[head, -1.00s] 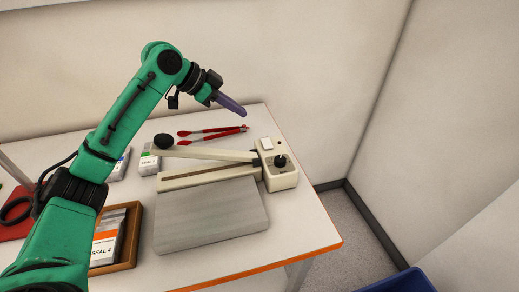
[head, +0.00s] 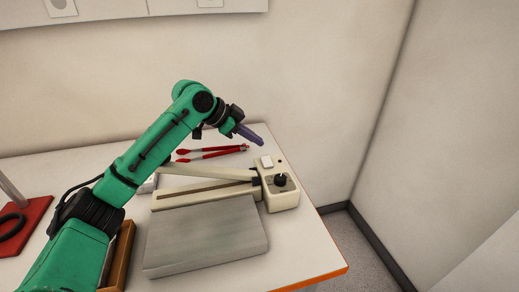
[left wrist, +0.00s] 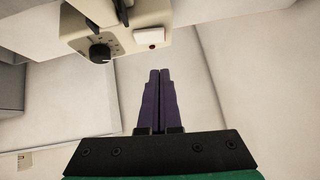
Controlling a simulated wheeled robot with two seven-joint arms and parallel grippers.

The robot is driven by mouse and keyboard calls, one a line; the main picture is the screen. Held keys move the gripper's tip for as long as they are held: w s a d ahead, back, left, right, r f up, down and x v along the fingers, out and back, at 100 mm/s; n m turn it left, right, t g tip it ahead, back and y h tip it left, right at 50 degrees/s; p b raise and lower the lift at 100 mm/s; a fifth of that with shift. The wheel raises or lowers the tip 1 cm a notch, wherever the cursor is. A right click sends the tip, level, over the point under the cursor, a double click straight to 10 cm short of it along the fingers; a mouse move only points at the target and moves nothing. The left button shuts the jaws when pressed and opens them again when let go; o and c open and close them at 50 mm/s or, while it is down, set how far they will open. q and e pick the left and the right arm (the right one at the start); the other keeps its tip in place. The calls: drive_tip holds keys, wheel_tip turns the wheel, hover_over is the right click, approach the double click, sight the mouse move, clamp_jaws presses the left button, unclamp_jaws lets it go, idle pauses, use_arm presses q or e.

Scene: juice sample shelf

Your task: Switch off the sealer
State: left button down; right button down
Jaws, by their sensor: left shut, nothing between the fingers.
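The sealer is a cream bar sealer with a long arm and a grey plate (head: 205,238) in front. Its control box (head: 279,196) is at the right end, with a black knob (head: 281,180) and a white rocker switch (head: 266,162). In the left wrist view the box is at the top, with the knob (left wrist: 99,53) and the white switch (left wrist: 149,35) facing me. A small dark dot lies beside the switch. My left gripper (head: 261,143) has purple fingers, shut and empty, just behind and above the switch, apart from it. My right gripper is not in view.
Red-handled tongs (head: 212,152) lie behind the sealer. A wooden tray (head: 118,255) is partly hidden by my left arm. A red base (head: 22,226) with a post stands at the far left. Walls close in behind and to the right; the table's right edge is near the box.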

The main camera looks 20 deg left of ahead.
sight(270, 161)
use_arm(q)
drive_tip(key=f, duration=0.1)
drive_tip(key=w+f, duration=0.1)
drive_tip(key=f, duration=0.1)
drive_tip(key=d+f+p, duration=0.1)
drive_tip(key=shift+w+f, duration=0.15)
drive_tip(key=shift+w, duration=0.05)
drive_tip(key=shift+a+f, duration=0.1)
drive_tip(key=shift+f, duration=0.5)
drive_tip(key=shift+r+p, duration=0.1)
drive_tip(key=shift+p, duration=0.35)
drive_tip(key=shift+w+g+p, duration=0.1)
drive_tip(key=shift+g+p, duration=0.3)
drive_tip(key=shift+p, duration=0.35)
drive_tip(key=shift+w+a+f+b, duration=0.1)
drive_tip(key=shift+f+b, duration=0.25)
drive_tip(key=shift+f, duration=0.1)
drive_tip(key=shift+s+d+r+p, duration=0.15)
drive_tip(key=shift+s+d+p, duration=0.3)
drive_tip(key=shift+s+p, duration=0.25)
